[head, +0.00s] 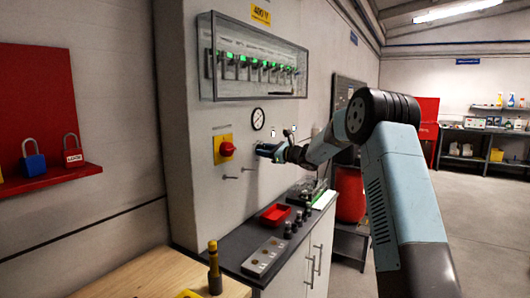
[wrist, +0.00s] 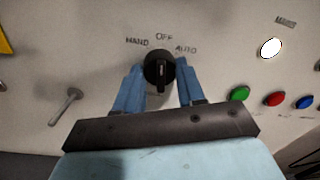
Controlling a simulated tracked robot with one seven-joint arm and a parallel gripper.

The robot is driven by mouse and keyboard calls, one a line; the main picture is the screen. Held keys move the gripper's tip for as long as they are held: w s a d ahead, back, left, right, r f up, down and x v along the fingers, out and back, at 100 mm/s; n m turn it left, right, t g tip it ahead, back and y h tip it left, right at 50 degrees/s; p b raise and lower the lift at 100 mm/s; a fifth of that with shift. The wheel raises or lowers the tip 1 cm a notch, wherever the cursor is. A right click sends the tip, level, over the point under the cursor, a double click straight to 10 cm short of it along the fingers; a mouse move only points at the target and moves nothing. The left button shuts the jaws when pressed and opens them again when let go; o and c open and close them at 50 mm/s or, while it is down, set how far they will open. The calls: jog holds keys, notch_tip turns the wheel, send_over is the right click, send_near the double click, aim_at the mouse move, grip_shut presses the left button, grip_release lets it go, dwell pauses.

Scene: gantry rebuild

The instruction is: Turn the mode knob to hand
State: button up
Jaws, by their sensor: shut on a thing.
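The mode knob (wrist: 159,72) is black and round with a raised grip, on the pale panel in the wrist view. HAND is printed to its upper left, OFF above it and AUTO to its upper right. Its grip stands nearly upright, towards OFF. My gripper (wrist: 160,66) has one blue finger on each side of the knob and is shut on it. In the head view my gripper (head: 267,150) reaches the panel face, and it hides the knob there.
Green (wrist: 239,94), red (wrist: 273,99) and blue (wrist: 305,102) buttons sit right of the knob. A small lever (wrist: 66,106) juts out on the left. A red rotary switch (head: 227,149) on a yellow plate is nearby.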

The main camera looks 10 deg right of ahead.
jog(key=shift+f+n, duration=0.1)
jog(key=shift+n, duration=3.4)
jog(key=o, duration=1)
jog(key=shift+o, duration=0.2)
jog(key=shift+d, duration=0.1)
jog(key=v, duration=1.3)
jog(key=shift+s+d+f, duration=0.2)
jog(key=shift+d, duration=0.1)
